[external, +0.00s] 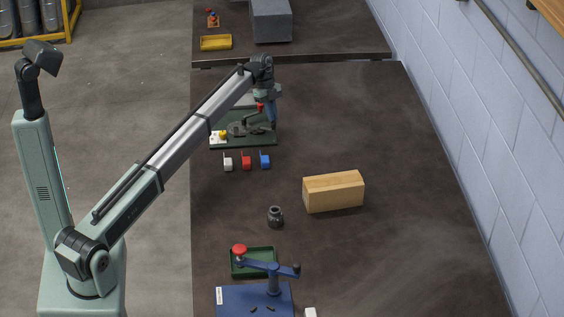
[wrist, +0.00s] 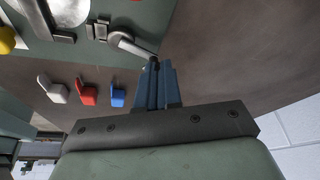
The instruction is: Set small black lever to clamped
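The lever (wrist: 132,45) shows in the wrist view as a short grey shaft with a dark end, on a pivot at the edge of a green fixture plate (wrist: 155,12). The plate also shows in the external view (external: 262,140). My gripper (wrist: 158,66) has two blue fingers drawn close together, with their tips right at the lever's dark end. I cannot tell if they touch it. In the external view my gripper (external: 272,123) points down over the plate's right side and partly hides the fixture.
White (external: 228,164), red (external: 246,161) and blue (external: 265,160) small pieces stand in front of the plate. A wooden block (external: 333,191), a dark round part (external: 275,216) and a blue fixture (external: 240,300) are nearer. The table right of the plate is clear.

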